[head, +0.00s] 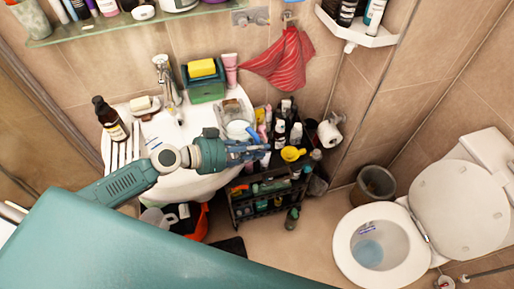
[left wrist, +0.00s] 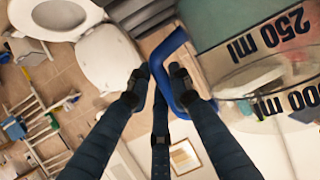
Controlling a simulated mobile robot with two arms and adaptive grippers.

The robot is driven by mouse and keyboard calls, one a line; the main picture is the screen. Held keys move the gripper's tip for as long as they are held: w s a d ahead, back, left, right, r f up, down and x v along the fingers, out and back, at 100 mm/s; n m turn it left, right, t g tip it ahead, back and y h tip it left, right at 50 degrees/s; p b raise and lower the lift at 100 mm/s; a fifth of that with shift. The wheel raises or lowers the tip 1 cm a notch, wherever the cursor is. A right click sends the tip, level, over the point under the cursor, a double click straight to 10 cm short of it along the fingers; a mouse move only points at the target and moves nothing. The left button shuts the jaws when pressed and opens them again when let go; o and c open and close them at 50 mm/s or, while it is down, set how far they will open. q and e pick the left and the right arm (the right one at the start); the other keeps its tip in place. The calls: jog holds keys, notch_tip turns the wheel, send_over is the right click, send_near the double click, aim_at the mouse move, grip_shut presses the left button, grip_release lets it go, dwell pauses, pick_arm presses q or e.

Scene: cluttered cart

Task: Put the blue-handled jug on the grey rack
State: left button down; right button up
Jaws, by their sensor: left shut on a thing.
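The clear jug (head: 238,129) is by the right edge of the sink in the head view. My left gripper (head: 246,151) is beside it. In the left wrist view, the jug's blue handle (left wrist: 171,45) is between the fingers, and the clear wall with black volume marks (left wrist: 283,30) fills the right side. My left gripper is shut on the handle. A light grey slatted rack (head: 117,156) lies on the left part of the sink, partly hidden by my left arm. My right gripper is not in view.
A crowded dark cart (head: 262,203) with bottles and a yellow cup (head: 292,154) stands right of the sink. The faucet (head: 166,80), a brown bottle (head: 108,117) and a soap dish (head: 144,106) line the sink's back and left. The toilet (head: 385,245) is at right.

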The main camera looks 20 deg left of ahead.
pick_arm(q)
jog(key=shift+r, duration=0.15)
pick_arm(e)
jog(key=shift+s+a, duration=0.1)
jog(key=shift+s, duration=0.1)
pick_arm(q)
jog(key=shift+f+b, duration=0.2)
jog(key=shift+b, duration=0.1)
jog(key=c, duration=1.6)
grip_release()
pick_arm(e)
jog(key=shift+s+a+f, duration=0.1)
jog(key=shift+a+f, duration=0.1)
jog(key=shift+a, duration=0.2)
pick_arm(q)
jog(key=shift+r+p, duration=0.25)
jog(key=shift+p, duration=0.15)
jog(key=b+v, duration=0.5)
jog(key=v, duration=0.7)
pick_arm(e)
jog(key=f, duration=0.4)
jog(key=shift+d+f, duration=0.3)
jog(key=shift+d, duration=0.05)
